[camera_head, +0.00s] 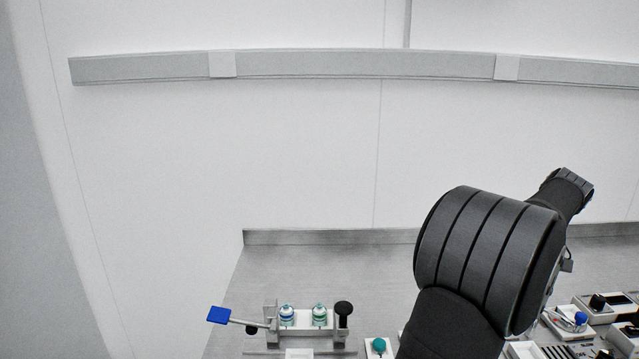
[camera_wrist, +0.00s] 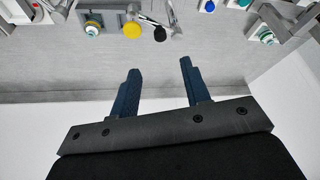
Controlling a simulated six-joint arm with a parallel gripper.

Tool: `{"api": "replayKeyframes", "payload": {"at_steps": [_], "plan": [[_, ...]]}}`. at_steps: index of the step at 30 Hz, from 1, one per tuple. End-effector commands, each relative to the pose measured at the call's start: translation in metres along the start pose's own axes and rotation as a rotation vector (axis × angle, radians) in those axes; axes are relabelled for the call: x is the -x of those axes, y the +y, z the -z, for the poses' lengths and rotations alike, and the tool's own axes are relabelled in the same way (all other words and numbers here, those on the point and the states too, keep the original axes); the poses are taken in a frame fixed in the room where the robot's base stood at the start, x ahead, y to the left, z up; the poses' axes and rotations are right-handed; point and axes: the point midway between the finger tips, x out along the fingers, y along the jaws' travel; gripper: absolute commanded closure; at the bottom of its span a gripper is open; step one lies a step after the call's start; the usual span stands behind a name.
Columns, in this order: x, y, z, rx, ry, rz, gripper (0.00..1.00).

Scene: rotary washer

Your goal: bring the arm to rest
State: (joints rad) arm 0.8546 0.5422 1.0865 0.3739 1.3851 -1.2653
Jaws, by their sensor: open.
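My gripper (camera_wrist: 157,85) shows in the wrist view with its two dark blue fingers apart and nothing between them. Bare grey worktop (camera_wrist: 60,65) lies beyond the fingertips, and the gripper touches nothing that I can see. In the head view my black arm rises at the right of centre and bends away to the upper right. The gripper itself is not visible in the head view.
A metal fixture (camera_head: 270,318) with two small vials and a blue-ended lever (camera_head: 219,315) stands at the lower left. Several devices (camera_head: 594,308) crowd the lower right. Worktop (camera_head: 330,270) behind the fixture is clear. A white wall (camera_head: 230,150) stands at the back.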

Motion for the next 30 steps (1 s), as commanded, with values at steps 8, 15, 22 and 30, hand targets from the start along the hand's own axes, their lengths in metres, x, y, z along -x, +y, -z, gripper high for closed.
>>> {"api": "replayKeyframes", "payload": {"at_steps": [8, 15, 22, 30], "plan": [[-0.058, -0.001, 0.0, -0.001, -0.001, 0.003, 0.57], [-0.099, -0.001, 0.0, -0.001, 0.0, 0.002, 0.57], [-0.118, 0.0, 0.0, -0.001, 0.001, 0.0, 0.57], [-0.12, 0.0, 0.0, -0.001, 0.001, -0.001, 0.57]]}}
